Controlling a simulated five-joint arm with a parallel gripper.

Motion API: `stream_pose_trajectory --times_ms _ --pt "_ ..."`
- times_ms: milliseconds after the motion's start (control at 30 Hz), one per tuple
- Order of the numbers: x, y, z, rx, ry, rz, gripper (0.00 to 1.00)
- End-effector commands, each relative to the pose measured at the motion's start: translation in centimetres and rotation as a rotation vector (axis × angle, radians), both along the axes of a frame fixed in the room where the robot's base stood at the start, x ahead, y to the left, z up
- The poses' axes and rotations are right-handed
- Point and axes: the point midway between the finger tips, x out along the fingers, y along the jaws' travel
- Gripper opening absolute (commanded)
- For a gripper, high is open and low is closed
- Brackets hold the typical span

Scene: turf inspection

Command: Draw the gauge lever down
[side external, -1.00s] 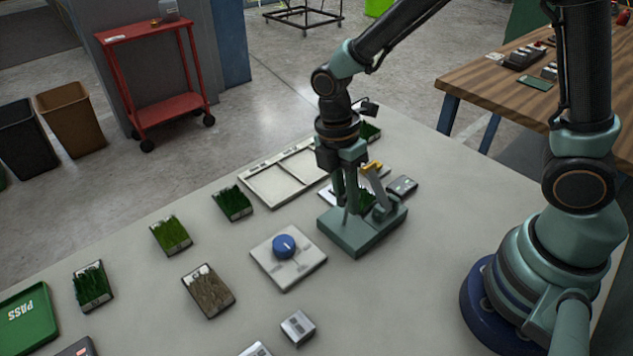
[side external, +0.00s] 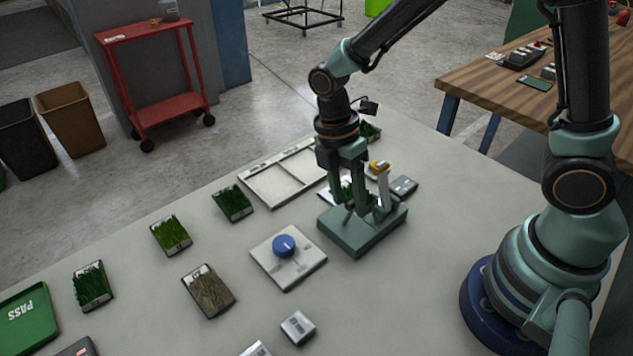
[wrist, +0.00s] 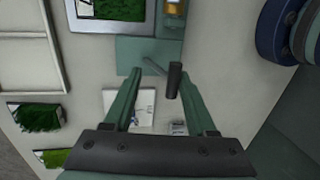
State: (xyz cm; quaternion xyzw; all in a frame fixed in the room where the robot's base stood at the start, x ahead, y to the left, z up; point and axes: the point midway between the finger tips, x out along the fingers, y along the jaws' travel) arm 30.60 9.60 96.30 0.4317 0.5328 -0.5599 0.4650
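The gauge has a green block base (side external: 350,240) on the table; it also shows in the wrist view (wrist: 127,58). In the wrist view its lever is a thin grey rod ending in a dark cylindrical grip (wrist: 174,82). My gripper (wrist: 159,78) is open, with the grip between its fingers, closer to the right finger. Whether that finger touches it cannot be told. In the side view my gripper (side external: 352,202) is low over the base and partly hides the lever. A pale upright piece with a yellow top (side external: 380,168) stands just right of the fingers.
A white plate with a blue knob (side external: 284,246) lies left of the gauge. Turf samples (side external: 232,203) and a pale divided frame (side external: 284,176) lie around it. A small grey box (side external: 403,186) sits behind on the right. The front right tabletop is clear.

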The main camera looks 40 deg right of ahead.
Motion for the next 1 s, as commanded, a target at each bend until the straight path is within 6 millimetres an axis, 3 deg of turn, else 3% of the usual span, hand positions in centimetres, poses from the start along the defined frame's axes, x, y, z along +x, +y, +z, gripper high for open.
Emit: stream_pose_trajectory --times_ms 167,600,800,1000 --pt "0.5 0.2 2.0 0.002 -0.006 0.000 0.56" --pt "2.1 0.6 10.1 0.001 -0.002 0.000 0.56" --pt "2.3 0.7 11.5 0.000 0.002 -0.001 0.56" --pt "2.3 0.7 11.7 -0.001 0.002 -0.001 0.56"
